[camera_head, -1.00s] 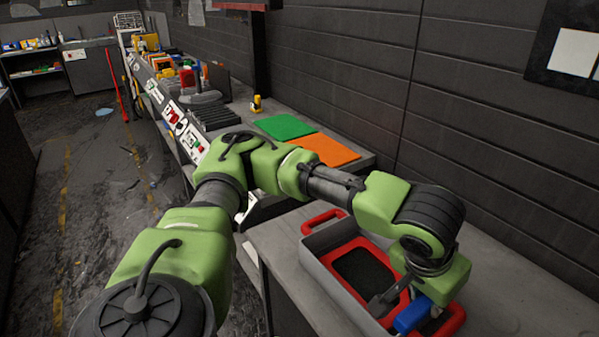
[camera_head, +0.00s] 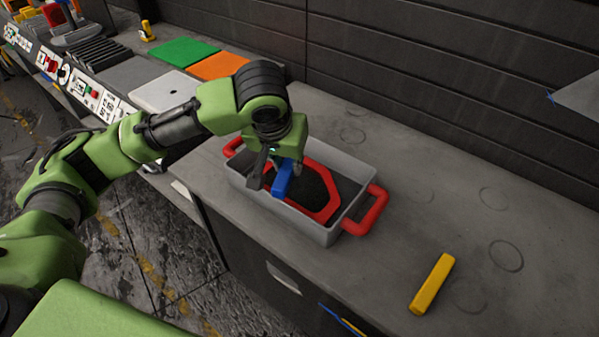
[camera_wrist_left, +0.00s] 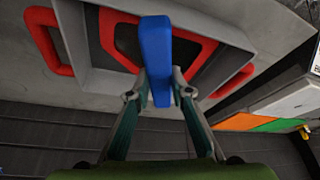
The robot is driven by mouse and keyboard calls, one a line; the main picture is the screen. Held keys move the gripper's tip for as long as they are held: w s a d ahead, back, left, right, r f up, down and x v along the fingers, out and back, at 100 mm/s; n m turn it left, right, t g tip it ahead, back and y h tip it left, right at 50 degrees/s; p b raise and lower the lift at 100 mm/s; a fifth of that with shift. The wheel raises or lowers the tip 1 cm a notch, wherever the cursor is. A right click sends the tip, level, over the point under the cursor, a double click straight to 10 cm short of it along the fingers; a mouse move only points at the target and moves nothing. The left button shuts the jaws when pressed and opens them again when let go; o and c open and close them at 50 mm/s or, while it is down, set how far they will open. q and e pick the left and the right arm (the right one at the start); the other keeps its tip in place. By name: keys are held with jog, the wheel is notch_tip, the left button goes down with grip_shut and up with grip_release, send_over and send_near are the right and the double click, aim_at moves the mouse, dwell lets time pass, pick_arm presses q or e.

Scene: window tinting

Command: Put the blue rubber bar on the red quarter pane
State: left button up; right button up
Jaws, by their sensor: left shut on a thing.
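The blue rubber bar (camera_head: 283,178) is held in my left gripper (camera_head: 277,180). It also shows in the left wrist view (camera_wrist_left: 156,50), between the two fingers of the left gripper (camera_wrist_left: 160,88), which are shut on it. The red quarter pane (camera_head: 331,203), a red border around a dark middle, lies inside a grey bin (camera_head: 318,236). The bar is over the pane's near left part in the head view and hides some of it. I cannot tell whether the bar touches the pane. My right gripper is not in view.
The grey bin has a red handle (camera_head: 372,215) at each end and raised walls around the pane. A yellow bar (camera_head: 433,284) lies on the bench to the right. Green (camera_head: 184,52) and orange (camera_head: 219,66) sheets lie behind my arm. The bench right of the bin is mostly clear.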

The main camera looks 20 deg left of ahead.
pick_arm(q)
send_over(301, 179)
jog(key=s, duration=0.2)
jog(key=f, duration=0.6)
jog(key=shift+w+f+p, duration=0.2)
jog(key=shift+p, duration=0.15)
notch_tip(301, 179, down, 3)
jog(key=shift+p, duration=0.5)
jog(key=shift+f, duration=0.15)
jog(key=o, duration=1)
jog(key=shift+f, duration=0.1)
jog(key=shift+w, duration=0.1)
jog(key=b+v, duration=0.1)
jog(key=v, duration=1.1)
